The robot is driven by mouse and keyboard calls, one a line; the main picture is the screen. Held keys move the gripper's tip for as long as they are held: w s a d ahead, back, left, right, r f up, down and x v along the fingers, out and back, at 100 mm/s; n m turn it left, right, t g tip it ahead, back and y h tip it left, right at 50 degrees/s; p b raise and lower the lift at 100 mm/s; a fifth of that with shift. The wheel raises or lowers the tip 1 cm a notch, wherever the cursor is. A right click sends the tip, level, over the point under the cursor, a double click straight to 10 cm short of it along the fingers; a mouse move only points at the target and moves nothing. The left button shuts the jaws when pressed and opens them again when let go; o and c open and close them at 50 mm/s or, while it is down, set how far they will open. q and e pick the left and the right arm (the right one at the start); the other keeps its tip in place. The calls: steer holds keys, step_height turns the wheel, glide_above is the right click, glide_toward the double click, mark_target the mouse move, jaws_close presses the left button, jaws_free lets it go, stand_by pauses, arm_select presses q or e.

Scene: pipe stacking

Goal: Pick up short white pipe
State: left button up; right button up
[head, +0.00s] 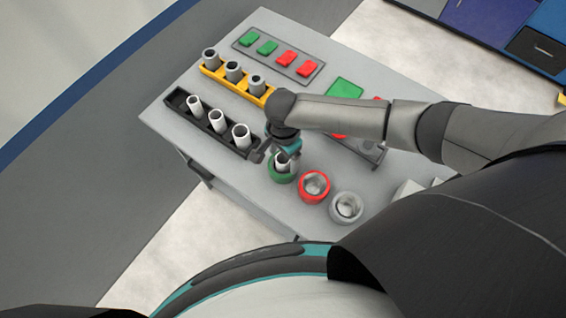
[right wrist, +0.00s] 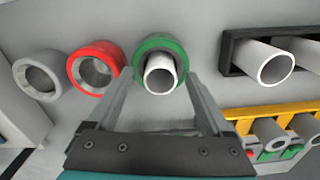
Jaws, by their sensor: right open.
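A white pipe (head: 282,164) stands in the green ring (head: 279,176) near the table's front edge. In the right wrist view, this pipe (right wrist: 160,74) sticks up inside the green ring (right wrist: 180,50). My right gripper (head: 287,152) is just above the ring. In the right wrist view, the open fingers (right wrist: 160,80) lie on either side of the pipe, with a gap showing on both sides. Three more white pipes (head: 217,121) stand in the black holder (head: 182,100). My left gripper is not in view.
A red ring (head: 313,186) and a grey ring (head: 346,207) stand to the right of the green one. A yellow holder (head: 243,89) with three pipes and a grey panel with green and red blocks (head: 286,58) are farther back.

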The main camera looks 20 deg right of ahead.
steer(key=shift+c, duration=0.3)
jaws_close()
stand_by(0.5)
